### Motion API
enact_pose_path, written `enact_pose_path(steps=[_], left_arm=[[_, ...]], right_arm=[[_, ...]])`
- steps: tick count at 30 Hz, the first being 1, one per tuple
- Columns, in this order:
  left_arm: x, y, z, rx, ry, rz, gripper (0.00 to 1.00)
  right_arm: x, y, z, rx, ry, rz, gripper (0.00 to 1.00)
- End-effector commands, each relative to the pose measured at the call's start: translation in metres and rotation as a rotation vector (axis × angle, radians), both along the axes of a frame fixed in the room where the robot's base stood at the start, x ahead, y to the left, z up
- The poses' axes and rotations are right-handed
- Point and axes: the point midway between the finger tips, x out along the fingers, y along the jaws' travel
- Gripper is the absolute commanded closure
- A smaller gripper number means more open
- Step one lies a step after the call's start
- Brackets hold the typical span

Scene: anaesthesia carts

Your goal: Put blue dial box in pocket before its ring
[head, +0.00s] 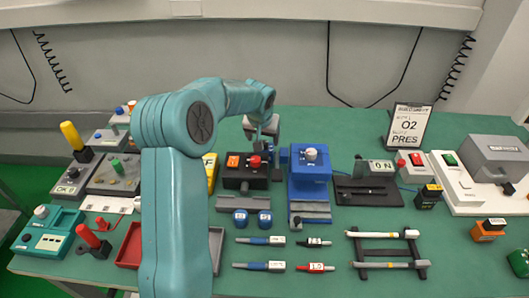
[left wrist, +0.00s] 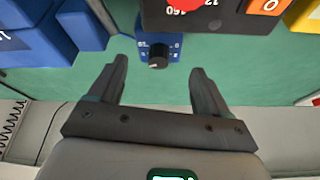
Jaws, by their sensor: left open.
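A small blue box with a black dial (left wrist: 172,41) shows in the left wrist view, between and just past my left fingertips. In the head view a bit of blue (head: 282,156), likely the same box, shows behind the gap between the black unit and the large blue unit. My left gripper (left wrist: 160,70) is open and empty, with one finger to each side of the dial box and apart from it. In the head view the left gripper (head: 262,134) hangs at the back of the table, partly hidden by its own arm. I cannot make out the pocket or a ring.
A black unit with a red knob (head: 233,172) and a large blue unit (head: 310,178) stand close in front. Two small blue pieces (head: 240,216) lie nearer the front. A red tray (head: 130,246) is partly behind my arm. Green table (head: 345,130) is clear at back right.

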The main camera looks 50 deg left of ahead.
Motion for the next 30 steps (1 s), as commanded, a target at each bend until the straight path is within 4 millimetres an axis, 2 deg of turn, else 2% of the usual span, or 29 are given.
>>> enact_pose_path(steps=[4, 9, 12, 20, 26, 28, 29, 30], left_arm=[[0.002, 0.002, -0.012, -0.001, 0.002, -0.001, 0.22], [0.008, 0.006, -0.039, -0.002, 0.002, 0.0, 0.22], [0.011, 0.009, -0.049, 0.0, 0.001, -0.001, 0.22], [0.012, 0.01, -0.053, 0.001, -0.001, 0.0, 0.22], [0.012, 0.01, -0.053, 0.001, -0.001, 0.0, 0.84], [0.012, 0.01, -0.053, 0.0, 0.0, -0.001, 0.87], [0.013, 0.011, -0.052, 0.002, -0.002, 0.0, 0.95], [0.013, 0.011, -0.052, 0.002, -0.002, 0.0, 0.95]], right_arm=[[0.0, 0.0, 0.004, 0.0, 0.0, 0.0, 0.4], [0.0, 0.0, 0.01, 0.0, 0.0, 0.0, 0.4], [0.0, 0.0, 0.012, 0.0, 0.0, 0.0, 0.4], [0.0, 0.0, 0.011, 0.0, 0.0, 0.0, 0.4], [0.0, 0.0, 0.011, 0.0, 0.0, 0.0, 0.4], [0.0, 0.0, 0.011, 0.0, 0.0, 0.0, 0.4], [0.0, 0.0, 0.011, 0.0, 0.0, 0.0, 0.4], [0.0, 0.0, 0.011, 0.0, 0.0, 0.0, 0.4]])
